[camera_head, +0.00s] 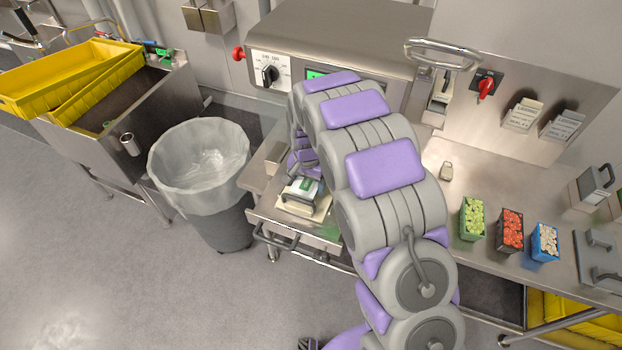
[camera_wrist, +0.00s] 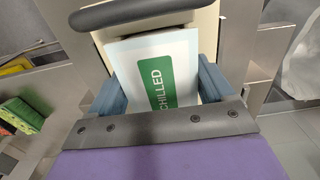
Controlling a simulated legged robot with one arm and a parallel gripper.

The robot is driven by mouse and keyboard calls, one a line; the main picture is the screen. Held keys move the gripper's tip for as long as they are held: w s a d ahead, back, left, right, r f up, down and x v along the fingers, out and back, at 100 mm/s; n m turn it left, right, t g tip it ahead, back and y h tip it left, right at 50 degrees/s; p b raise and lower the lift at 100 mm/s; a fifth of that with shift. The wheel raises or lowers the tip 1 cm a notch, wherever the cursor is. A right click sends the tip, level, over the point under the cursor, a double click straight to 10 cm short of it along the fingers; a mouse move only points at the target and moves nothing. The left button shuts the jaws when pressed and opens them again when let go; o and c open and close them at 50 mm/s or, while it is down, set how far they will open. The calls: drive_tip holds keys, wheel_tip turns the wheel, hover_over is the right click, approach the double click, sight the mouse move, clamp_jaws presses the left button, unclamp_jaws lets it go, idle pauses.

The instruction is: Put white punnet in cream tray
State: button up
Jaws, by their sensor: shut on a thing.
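The white punnet (camera_wrist: 135,55) has a green label reading "CHILLED". In the wrist view it sits between the two blue-grey fingers of my gripper (camera_wrist: 161,82), which is shut on it. The head view also shows the punnet (camera_head: 302,190) as a small white box with a green patch, left of my arm. The cream tray (camera_head: 320,212) shows below and around it there, and a cream surface (camera_wrist: 207,30) shows behind it in the wrist view. I cannot tell whether the punnet touches the tray's floor. My arm hides most of the gripper in the head view.
Green, red and blue punnets (camera_head: 510,230) stand on the steel counter to the right. A lined bin (camera_head: 205,170) stands left of the tray. A steel machine with a dial (camera_head: 271,75) is behind. Yellow crates (camera_head: 70,78) rest on a sink at far left.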

sight(307, 181)
drive_tip(key=c, duration=0.4)
drive_tip(key=shift+r+p, duration=0.7)
drive_tip(key=shift+r, duration=0.8)
drive_tip(key=shift+c, duration=0.2)
drive_tip(key=shift+w+r, duration=0.1)
drive_tip(key=shift+r, duration=0.1)
drive_tip(key=shift+r+p, duration=0.35)
drive_tip(key=shift+r, duration=0.25)
clamp_jaws()
drive_tip(key=shift+r+p, duration=0.3)
drive_tip(key=shift+r, duration=0.65)
